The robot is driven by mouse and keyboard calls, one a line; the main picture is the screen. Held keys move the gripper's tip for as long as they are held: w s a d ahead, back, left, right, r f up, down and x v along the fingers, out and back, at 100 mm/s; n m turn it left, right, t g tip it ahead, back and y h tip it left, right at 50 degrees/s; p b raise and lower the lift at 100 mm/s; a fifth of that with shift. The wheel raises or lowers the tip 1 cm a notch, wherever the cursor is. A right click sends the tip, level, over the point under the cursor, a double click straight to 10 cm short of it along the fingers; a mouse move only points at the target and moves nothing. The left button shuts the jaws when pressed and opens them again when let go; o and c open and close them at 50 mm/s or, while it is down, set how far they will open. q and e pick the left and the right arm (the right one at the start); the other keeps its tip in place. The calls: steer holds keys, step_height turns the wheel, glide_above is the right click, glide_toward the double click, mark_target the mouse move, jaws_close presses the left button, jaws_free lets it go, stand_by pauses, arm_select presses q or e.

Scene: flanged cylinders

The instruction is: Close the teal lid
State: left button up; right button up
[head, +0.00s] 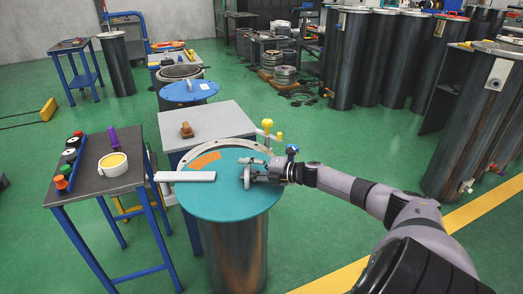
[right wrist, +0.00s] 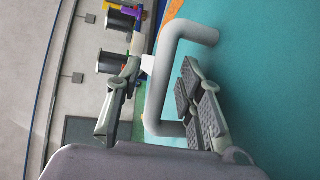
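The teal lid (head: 225,203) is a flat round disc over the near dark cylinder (head: 238,255). A pale flange ring (head: 222,146) shows past its far edge, so the disc is offset toward me. My right gripper (head: 249,175) is over the right part of the lid, at its grey handle. The teal surface (right wrist: 265,80) fills the right side there. My left gripper is not in view.
A pale flat bar (head: 185,176) reaches from the lid's left edge toward a dark table (head: 105,182) with a yellow-topped cup. A grey-topped table (head: 215,122) stands behind. Another cylinder with a blue lid (head: 190,91) is farther back. Green floor is open at left.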

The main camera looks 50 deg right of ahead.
steer(key=v, duration=0.8)
steer(key=shift+s, duration=0.15)
steer(key=shift+v, duration=1.7)
steer(key=shift+d+r, duration=0.1)
steer(key=shift+c, duration=0.4)
